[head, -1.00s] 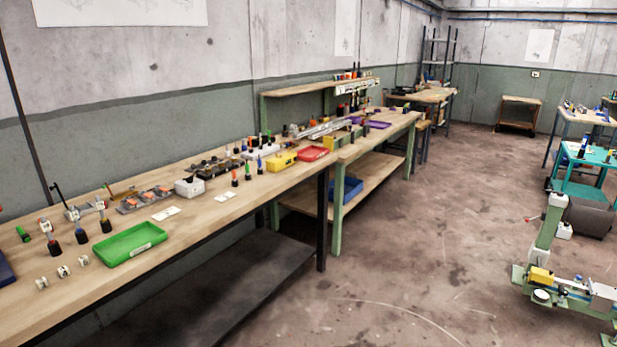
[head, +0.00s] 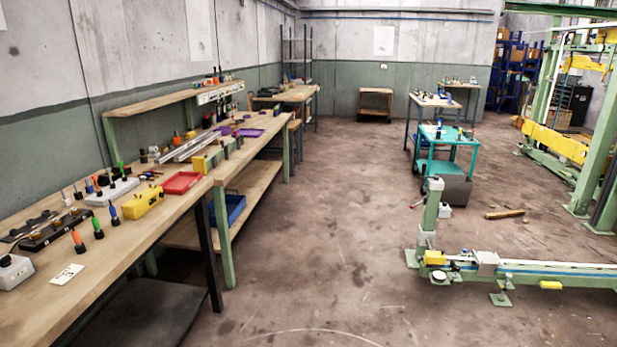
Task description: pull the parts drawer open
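I cannot make out a parts drawer for certain in the head view. A blue bin (head: 228,208) sits on the lower shelf of the second workbench (head: 245,160), left of the middle; whether it is a drawer I cannot tell. Neither of my grippers shows in this view.
A long wooden workbench (head: 150,224) with several tools, a yellow box (head: 143,203) and a red tray (head: 182,182) runs along the left wall. A teal cart (head: 440,147) stands further back. A green rail machine (head: 520,268) lies low at right. The middle floor is clear.

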